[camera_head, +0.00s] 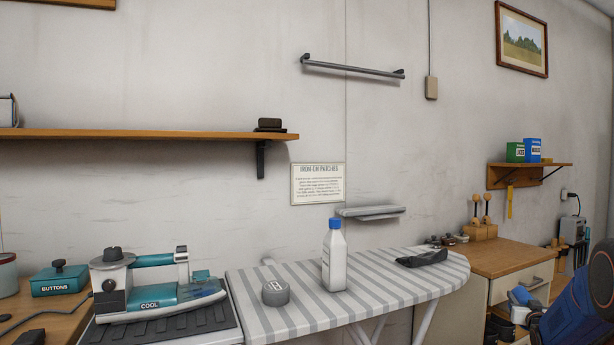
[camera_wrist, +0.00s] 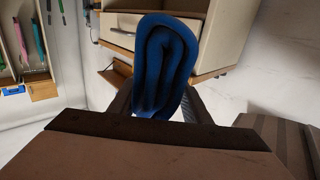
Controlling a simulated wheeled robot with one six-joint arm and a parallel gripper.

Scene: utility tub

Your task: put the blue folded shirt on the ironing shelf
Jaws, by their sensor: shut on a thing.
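The blue folded shirt (camera_wrist: 165,48) stands out in front of my gripper (camera_wrist: 156,106) in the wrist view, its folded layers showing at the end. The two dark fingers are shut on it, one on each side, and its lower part is partly hidden by the gripper body. A small grey shelf (camera_head: 371,212) is on the wall behind the striped ironing board (camera_head: 375,300), and a long wooden shelf (camera_head: 150,135) is at upper left. I cannot tell which is the ironing shelf.
A wooden cabinet (camera_head: 510,258) is at right. Bare striped surface lies between bottle and cloth.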

